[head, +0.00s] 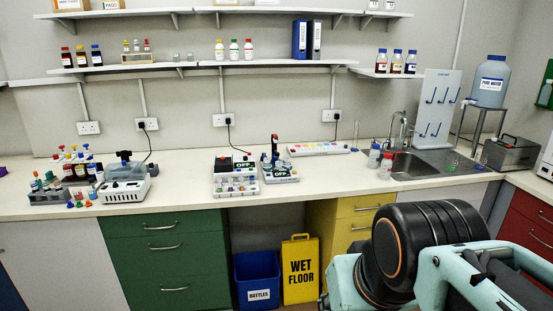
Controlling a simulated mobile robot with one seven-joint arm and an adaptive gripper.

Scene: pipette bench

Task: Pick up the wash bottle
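No bottle can be told for sure as the wash bottle at this size. Two small pale bottles stand close together on the bench just left of the sink: a blue-topped bottle (374,158) and a red-topped bottle (386,168) in front of it. Both look upright. My arm fills the lower right of the head view, in front of the bench and well apart from these bottles. My gripper's fingers do not show.
The sink (433,163) has a tap and a white drying rack behind it. A large pure water container (491,82) stands on a raised stand. Several devices and bottle racks occupy the bench's left and middle. A yellow wet floor sign (300,270) and blue bin (257,278) stand below.

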